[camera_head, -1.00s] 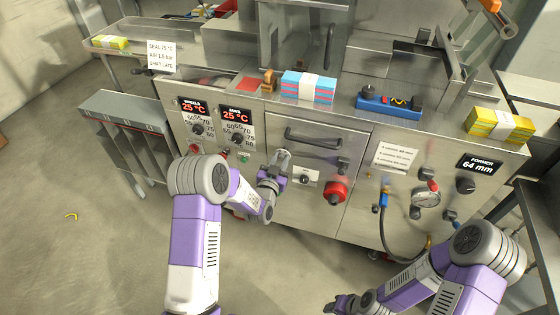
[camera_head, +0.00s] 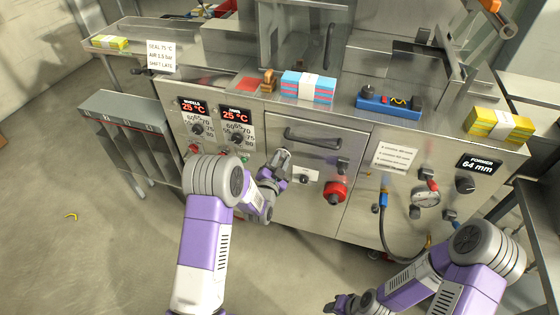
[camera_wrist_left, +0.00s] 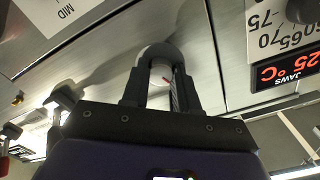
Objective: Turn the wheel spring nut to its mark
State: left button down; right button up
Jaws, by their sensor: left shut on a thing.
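In the head view the gripper hides the nut. My right gripper (camera_head: 342,304) hangs low in front of the machine, away from the panel; its jaws are too small to judge.
A white label plate (camera_wrist_left: 65,12) reading MID is near the nut. A red knob (camera_head: 335,191) sits to the right. The wheels and jaws displays (camera_head: 236,115) read 25 °C.

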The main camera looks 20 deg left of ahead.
pick_arm(q)
jog(key=c, duration=0.9)
grip_release()
jog(key=shift+o, duration=0.2)
jog(key=s+p, duration=0.1)
jog(key=s, duration=0.6)
jog(key=shift+s+a, duration=0.15)
jog(key=shift+s, duration=0.15)
jog(key=s+d+f+n+g+h+p, duration=0.1)
jog(key=s+d+f+n+g+p, duration=0.15)
jog(key=s+f+g, duration=0.3)
jog(key=s+d+f+n+g+p, duration=0.1)
jog(key=s+f+n+g+p, duration=0.3)
jog(key=s+f, duration=0.3)
jog(key=s+d+n+g+h+p, duration=0.1)
jog(key=s+g, duration=0.3)
jog(key=s, duration=0.4)
jog(key=s+d+n+g+h+p, duration=0.1)
jog(key=s+d+g, duration=0.3)
jog(key=s, duration=0.4)
jog(key=shift+d+f+n+h, duration=0.2)
jog(key=shift+f+n+h, duration=0.15)
jog(key=shift+n, duration=0.5)
